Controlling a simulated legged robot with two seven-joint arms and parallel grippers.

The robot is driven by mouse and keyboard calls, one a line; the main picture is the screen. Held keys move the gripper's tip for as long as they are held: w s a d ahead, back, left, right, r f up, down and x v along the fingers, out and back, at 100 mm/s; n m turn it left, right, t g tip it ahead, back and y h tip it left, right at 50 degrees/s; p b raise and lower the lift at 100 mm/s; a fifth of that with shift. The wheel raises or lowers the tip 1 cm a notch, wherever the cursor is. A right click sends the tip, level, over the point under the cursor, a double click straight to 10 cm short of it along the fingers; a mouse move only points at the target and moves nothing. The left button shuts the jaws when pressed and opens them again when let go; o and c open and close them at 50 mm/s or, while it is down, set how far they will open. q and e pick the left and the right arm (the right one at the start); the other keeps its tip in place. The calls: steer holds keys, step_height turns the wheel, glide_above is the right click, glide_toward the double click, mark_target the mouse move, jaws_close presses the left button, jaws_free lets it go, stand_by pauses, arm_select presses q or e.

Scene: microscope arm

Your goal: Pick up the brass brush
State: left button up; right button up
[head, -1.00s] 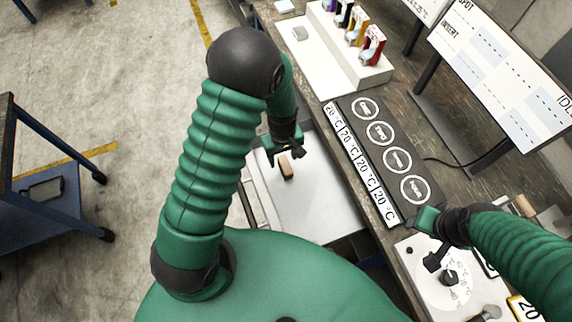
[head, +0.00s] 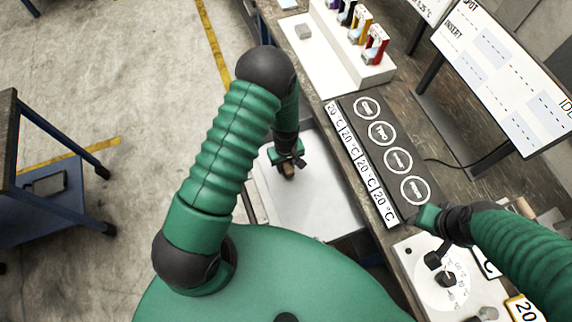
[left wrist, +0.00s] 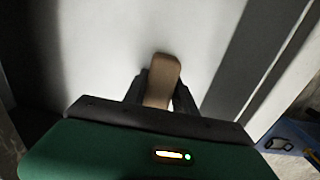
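The brush shows as a brown, rounded block (head: 289,172) on a white surface (head: 315,205) in the head view, partly covered by my left gripper (head: 288,162). In the left wrist view the brown block (left wrist: 163,78) lies between the two dark fingers of my left gripper (left wrist: 162,92), with one finger close on each side. Whether the fingers press on it cannot be told. No bristles or brass show. My right gripper (head: 428,222) is at the lower right by the black panel, its fingers hardly visible.
A black panel with several round labels (head: 382,133) lies right of the white surface. A white rack with coloured clips (head: 370,72) stands behind it. A white dial plate (head: 425,285) lies near my right arm. A blue cart (head: 45,210) stands at the left.

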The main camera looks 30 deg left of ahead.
arm_select(q)
steer(key=shift+d, duration=0.2)
jaws_close()
steer(key=shift+a+r, duration=0.1)
steer(key=shift+r, duration=0.3)
step_height(320, 180, up, 9)
steer(key=shift+r+b, duration=0.15)
steer(key=shift+b, duration=0.25)
